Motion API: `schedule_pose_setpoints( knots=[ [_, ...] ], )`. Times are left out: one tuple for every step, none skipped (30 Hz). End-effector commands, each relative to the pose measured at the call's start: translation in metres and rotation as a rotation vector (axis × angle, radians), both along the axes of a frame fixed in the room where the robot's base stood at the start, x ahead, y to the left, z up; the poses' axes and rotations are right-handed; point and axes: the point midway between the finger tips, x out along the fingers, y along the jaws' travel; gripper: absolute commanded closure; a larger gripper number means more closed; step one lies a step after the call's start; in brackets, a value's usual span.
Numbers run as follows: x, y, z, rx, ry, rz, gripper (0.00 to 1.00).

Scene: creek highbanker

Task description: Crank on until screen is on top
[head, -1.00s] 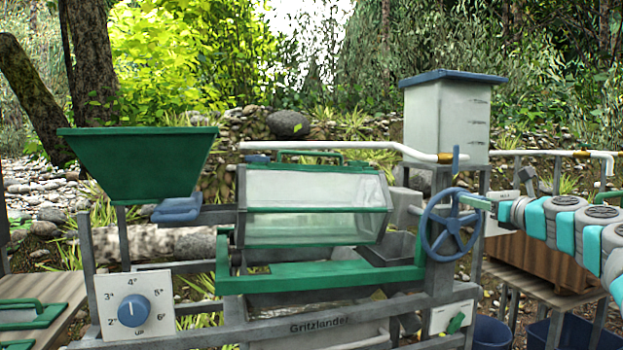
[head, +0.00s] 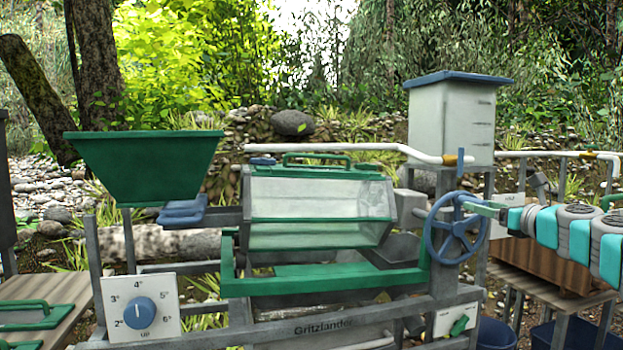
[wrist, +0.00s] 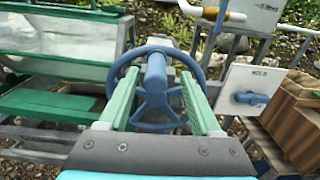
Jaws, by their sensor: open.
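The screen drum (head: 310,205) is a many-sided drum with pale translucent panels and green edges, in the middle of the head view. A green handle (head: 317,158) is on its top side. I cannot tell which panel is the screen. The blue crank wheel (head: 452,230) stands at the drum's right end, and it also fills the middle of the wrist view (wrist: 158,112). Its blue knob (wrist: 155,72) points toward my wrist camera. My gripper (wrist: 160,88) is open, with one green finger on each side of the knob. In the head view my gripper (head: 472,204) reaches the wheel from the right.
A green hopper (head: 145,165) and a dial plate (head: 140,308) stand on the left. A white pipe (head: 350,148) runs above the drum to a water tank (head: 452,120). A valve box (wrist: 250,90) and a wooden crate (wrist: 290,115) are close on the wheel's right.

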Motion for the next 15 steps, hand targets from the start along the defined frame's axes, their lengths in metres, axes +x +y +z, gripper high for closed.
schedule_pose_setpoints(
  knots=[
    [-0.007,-0.003,0.004,0.002,-0.002,0.000,0.35],
    [-0.011,-0.005,0.005,0.002,-0.002,-0.001,0.35],
    [-0.016,-0.007,0.005,0.002,-0.003,-0.001,0.35],
    [-0.020,-0.008,0.005,0.001,-0.004,-0.001,0.35],
    [-0.024,-0.009,0.005,0.001,-0.003,0.000,0.35],
    [-0.028,-0.009,0.005,0.000,-0.003,0.002,0.35],
    [-0.032,-0.011,0.004,0.000,-0.002,0.002,0.35],
    [-0.035,-0.012,0.003,0.001,-0.002,0.001,0.35],
    [-0.040,-0.015,0.003,0.001,-0.002,-0.001,0.35],
    [-0.043,-0.016,0.003,0.001,-0.002,-0.001,0.35],
    [-0.047,-0.017,0.003,0.000,-0.003,0.000,0.35],
    [-0.052,-0.019,0.003,0.000,-0.003,-0.001,0.35],
    [-0.055,-0.021,0.002,-0.001,-0.004,-0.001,0.35],
    [-0.058,-0.021,0.002,0.000,-0.003,0.000,0.35],
    [-0.062,-0.022,0.002,0.000,-0.003,0.000,0.35]
  ],
)
